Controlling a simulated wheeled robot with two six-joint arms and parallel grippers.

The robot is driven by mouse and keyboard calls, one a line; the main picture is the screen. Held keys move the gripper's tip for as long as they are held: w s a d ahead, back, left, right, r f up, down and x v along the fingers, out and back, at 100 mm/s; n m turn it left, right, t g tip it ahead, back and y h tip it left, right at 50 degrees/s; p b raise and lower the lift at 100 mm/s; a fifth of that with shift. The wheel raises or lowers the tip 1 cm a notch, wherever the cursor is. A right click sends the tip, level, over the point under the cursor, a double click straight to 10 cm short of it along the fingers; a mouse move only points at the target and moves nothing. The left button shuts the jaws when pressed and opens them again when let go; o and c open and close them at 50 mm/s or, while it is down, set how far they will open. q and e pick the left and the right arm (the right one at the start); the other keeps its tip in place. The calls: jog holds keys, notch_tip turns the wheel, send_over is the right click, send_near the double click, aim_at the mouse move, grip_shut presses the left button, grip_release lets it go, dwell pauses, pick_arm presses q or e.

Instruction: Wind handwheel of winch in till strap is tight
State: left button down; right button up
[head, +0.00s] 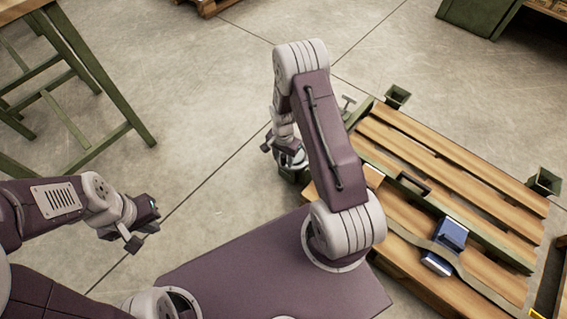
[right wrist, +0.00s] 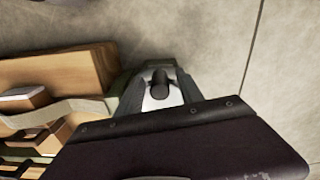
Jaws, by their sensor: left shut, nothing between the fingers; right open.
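The winch (head: 292,174) stands at the near left corner of a wooden pallet bed, largely hidden behind my right arm in the head view. In the right wrist view, the winch (right wrist: 160,88) shows as a light metal part with a dark rounded knob; the handwheel's full rim is not clear. The grey strap (head: 399,232) runs across the planks and over a blue block; it also shows in the right wrist view (right wrist: 62,112). My right gripper (head: 283,150) is open, close at the winch; contact cannot be told. My left gripper (head: 140,238) is shut and empty, away from the pallet.
The blue block (head: 450,236) lies on the pallet bed (head: 440,135), which has green corner sockets (head: 545,182). A green-legged table (head: 95,80) stands at upper left. Bare concrete floor (head: 200,100) lies between that table and my right arm.

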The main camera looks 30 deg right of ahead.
grip_shut()
dwell(1.4)
